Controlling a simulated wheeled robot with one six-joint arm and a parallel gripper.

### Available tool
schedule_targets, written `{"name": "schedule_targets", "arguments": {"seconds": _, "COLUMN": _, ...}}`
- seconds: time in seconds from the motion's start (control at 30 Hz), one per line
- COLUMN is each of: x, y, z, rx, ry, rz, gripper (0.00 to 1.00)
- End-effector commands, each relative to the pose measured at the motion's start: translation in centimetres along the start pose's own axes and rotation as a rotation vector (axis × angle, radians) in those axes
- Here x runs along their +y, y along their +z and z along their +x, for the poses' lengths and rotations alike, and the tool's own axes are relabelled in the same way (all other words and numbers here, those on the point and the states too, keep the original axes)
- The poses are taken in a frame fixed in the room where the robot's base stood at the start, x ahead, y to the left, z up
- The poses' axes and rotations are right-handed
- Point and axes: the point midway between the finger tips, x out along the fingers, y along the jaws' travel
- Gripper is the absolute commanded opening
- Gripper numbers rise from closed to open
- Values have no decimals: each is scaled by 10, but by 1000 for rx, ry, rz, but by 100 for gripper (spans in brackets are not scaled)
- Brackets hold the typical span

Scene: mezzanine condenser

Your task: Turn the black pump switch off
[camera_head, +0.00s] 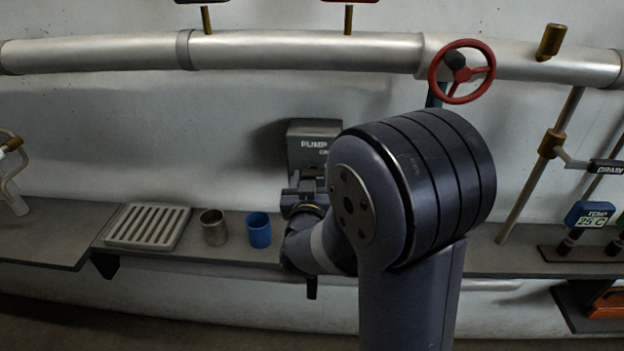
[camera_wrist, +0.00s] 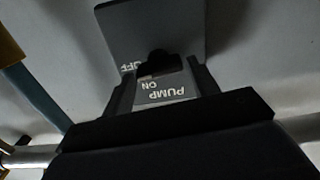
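The grey pump box (camera_head: 313,135) is fixed to the wall in the head view, with "PUMP" lettering on its upper face. In the wrist view the pump box (camera_wrist: 150,28) appears upside down, with "PUMP", "ON" and "OFF" lettering. The black pump switch (camera_wrist: 158,63) sits between the "ON" and "OFF" words; its exact position is hard to tell. My gripper (camera_head: 304,184) is in front of the lower part of the box. In the wrist view my gripper (camera_wrist: 162,82) has its fingers apart, one on each side of the lettering, close to the switch. Contact is unclear.
A blue cup (camera_head: 258,230), a metal cup (camera_head: 214,227) and a slotted tray (camera_head: 148,226) stand on the shelf left of my arm. A red handwheel (camera_head: 462,72) is on the pipe above.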

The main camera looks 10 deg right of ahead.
Motion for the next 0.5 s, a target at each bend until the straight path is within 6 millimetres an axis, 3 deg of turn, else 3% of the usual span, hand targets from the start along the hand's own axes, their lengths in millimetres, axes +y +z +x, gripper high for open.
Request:
{"name": "schedule_targets", "arguments": {"seconds": 0.33, "x": 0, "y": 0, "z": 0, "rx": 0, "ry": 0, "rz": 0, "gripper": 28}}
{"name": "schedule_targets", "arguments": {"seconds": 0.5, "x": 0, "y": 1, "z": 0, "rx": 2, "ry": 0, "rz": 15, "gripper": 26}}
